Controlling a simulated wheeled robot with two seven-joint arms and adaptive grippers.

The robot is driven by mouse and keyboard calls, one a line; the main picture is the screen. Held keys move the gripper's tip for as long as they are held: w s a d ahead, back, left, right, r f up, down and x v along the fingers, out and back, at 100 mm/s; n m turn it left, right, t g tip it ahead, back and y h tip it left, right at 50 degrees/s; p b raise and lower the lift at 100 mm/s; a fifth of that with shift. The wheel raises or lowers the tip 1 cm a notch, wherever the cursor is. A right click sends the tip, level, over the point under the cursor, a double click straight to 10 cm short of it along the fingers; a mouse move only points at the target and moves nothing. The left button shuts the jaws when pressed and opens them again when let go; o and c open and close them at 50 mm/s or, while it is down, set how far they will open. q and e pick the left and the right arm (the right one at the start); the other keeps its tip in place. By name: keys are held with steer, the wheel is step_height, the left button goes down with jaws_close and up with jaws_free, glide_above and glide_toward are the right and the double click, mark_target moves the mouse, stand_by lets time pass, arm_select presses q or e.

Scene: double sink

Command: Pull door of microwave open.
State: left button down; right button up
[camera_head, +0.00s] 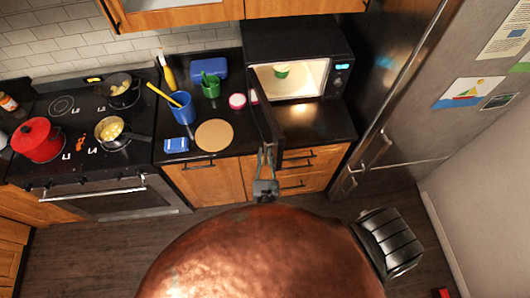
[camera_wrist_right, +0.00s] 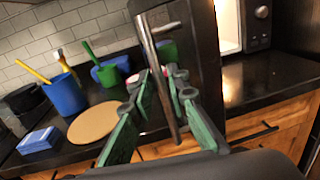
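The black microwave (camera_head: 292,42) stands on the counter at the back right, with its lit interior showing. Its door (camera_head: 268,118) is swung wide open toward me, and it also shows in the right wrist view (camera_wrist_right: 200,60). The door's metal handle (camera_wrist_right: 150,50) runs down between the fingers of my right gripper (camera_wrist_right: 163,85). The fingers close in on the handle from both sides; the exact contact is hard to see. In the head view, my right gripper (camera_head: 265,160) is at the door's near edge. My left gripper is not in view.
A green-and-yellow item (camera_head: 282,70) is inside the microwave. Left of the door are a round board (camera_head: 214,135), a blue utensil cup (camera_head: 182,108), a green cup (camera_head: 210,86) and a pink-and-white item (camera_head: 237,101). The fridge (camera_head: 420,90) stands to the right.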

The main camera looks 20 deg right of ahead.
steer(key=v, duration=1.1)
steer(key=shift+w, duration=0.1)
steer(key=d+f+m+g+y+b, duration=0.1)
steer(key=d+f+m+g+b, duration=0.25)
steer(key=f, duration=1.25)
steer(key=d+f+m+g+b, duration=0.2)
steer(key=d+f+g, duration=0.25)
steer(key=f, duration=1.05)
steer(key=s+d+f+m+g+y+b, duration=0.1)
steer(key=s+d+f+m, duration=0.15)
steer(key=f, duration=0.45)
steer(key=s+d+f+m+g+b, duration=0.2)
steer(key=s+f+m, duration=0.15)
steer(key=f, duration=0.35)
steer(key=s+d+f+m+g+y+b, duration=0.1)
steer(key=s+d+f+m, duration=0.1)
steer(key=s+f, duration=0.35)
steer(key=s+d+f+m+g+y+b, duration=0.1)
steer(key=s+f+m+g+y+b, duration=0.2)
steer(key=s+f+m, duration=1.3)
steer(key=s+f+b, duration=0.3)
steer(key=s+f, duration=0.2)
steer(key=shift+s+d+g+y, duration=0.3)
steer(key=shift+d+y, duration=0.1)
